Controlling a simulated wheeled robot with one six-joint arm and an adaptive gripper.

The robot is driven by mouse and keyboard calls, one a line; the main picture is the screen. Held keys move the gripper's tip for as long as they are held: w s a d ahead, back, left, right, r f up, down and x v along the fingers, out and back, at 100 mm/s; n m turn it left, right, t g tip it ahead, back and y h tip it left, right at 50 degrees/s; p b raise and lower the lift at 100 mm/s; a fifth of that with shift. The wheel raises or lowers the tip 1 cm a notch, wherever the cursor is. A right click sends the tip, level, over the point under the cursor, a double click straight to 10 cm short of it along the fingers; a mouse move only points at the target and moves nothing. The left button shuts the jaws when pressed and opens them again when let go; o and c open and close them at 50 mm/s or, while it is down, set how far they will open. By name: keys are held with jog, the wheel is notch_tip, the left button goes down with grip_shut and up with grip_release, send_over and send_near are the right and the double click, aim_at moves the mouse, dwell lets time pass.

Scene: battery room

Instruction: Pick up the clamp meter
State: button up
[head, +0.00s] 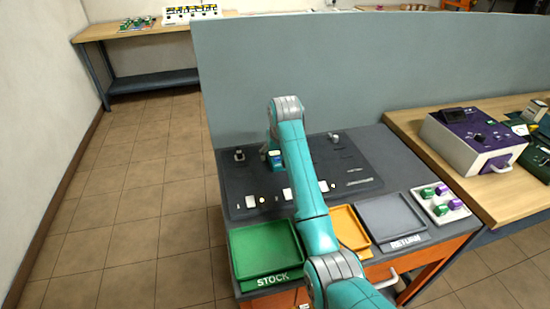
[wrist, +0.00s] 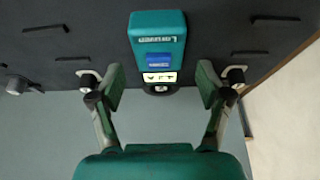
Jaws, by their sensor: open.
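A teal, box-like device (wrist: 158,28), which looks like the clamp meter, is on the dark board in the wrist view. It has a white label line, a blue patch and a small lit panel with dark marks at its near end. A dark round part below the panel is partly in shadow. My gripper (wrist: 158,75) is open, with one green-padded finger on each side of the device's near end and a gap on both sides. In the head view, a small part of the teal device (head: 276,158) shows beside my arm, which hides much of my gripper.
The dark board (head: 240,180) carries small fittings and stands before a grey partition (head: 350,65). In front are a green STOCK tray (head: 262,233), an orange tray (head: 350,225) and a grey RETURN tray (head: 392,218). A purple-and-white machine (head: 470,138) is on the right bench.

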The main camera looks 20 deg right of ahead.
jog(key=shift+x, duration=0.9)
